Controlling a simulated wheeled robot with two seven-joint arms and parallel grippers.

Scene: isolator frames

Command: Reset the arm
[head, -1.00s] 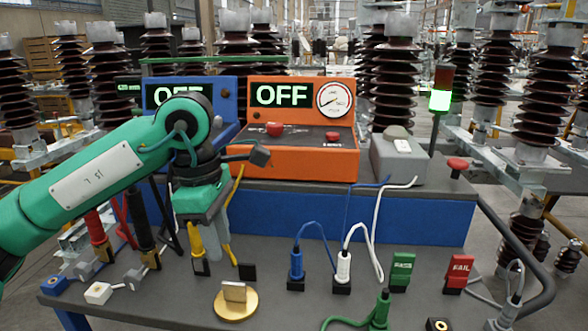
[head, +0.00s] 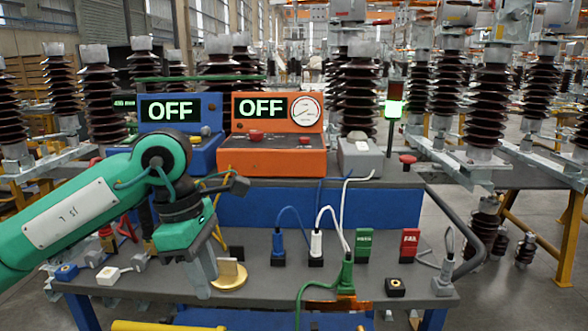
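My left arm comes in from the left, green with black joints. Its gripper (head: 203,278) points down over the left-middle part of the grey bench (head: 170,283), just left of a round brass disc (head: 230,279) with a small block on it. Its grey fingers overlap in this view, so I cannot tell whether they are open or shut, and no held object can be made out. My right gripper is not in view.
A blue box (head: 176,137) and an orange box (head: 270,150), both reading OFF, stand behind the bench. Blue (head: 278,245), white (head: 316,242) and green (head: 346,275) plugs, and green PASS (head: 364,243) and red FAIL (head: 410,244) blocks are on the bench.

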